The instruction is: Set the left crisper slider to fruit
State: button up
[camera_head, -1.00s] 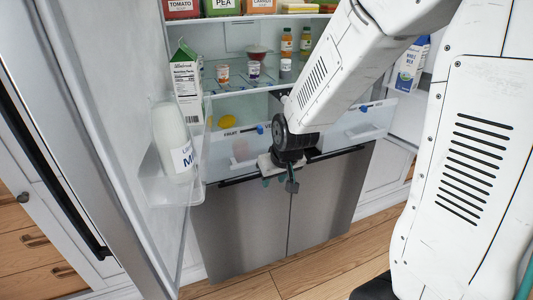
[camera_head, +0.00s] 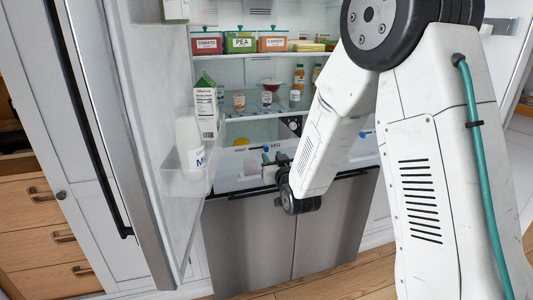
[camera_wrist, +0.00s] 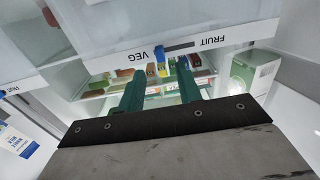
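The left crisper drawer (camera_head: 228,184) is a clear bin with a white label strip in the open fridge. Its strip reads FRUIT at left and VEG at right, and appears upside down in the wrist view (camera_wrist: 112,63). The blue slider (camera_wrist: 161,55) sits at the VEG end of its dark track, and shows partly beside my gripper in the body view (camera_head: 266,149). My gripper (camera_wrist: 161,68) has two teal fingers, spread apart and empty, with the slider between their tips. Contact with either finger cannot be told.
The open fridge door (camera_head: 128,130) stands at left, with a milk bottle (camera_head: 189,145) in its bin. A dark handle bar (camera_head: 240,192) runs below the drawers.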

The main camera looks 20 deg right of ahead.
aim_at(267, 149)
jog(key=w, duration=0.5)
jog(key=shift+w+a, duration=0.1)
jog(key=shift+w, duration=0.05)
grip_shut()
jog(key=shift+a, duration=2.55)
grip_release()
jog(key=shift+a, duration=0.15)
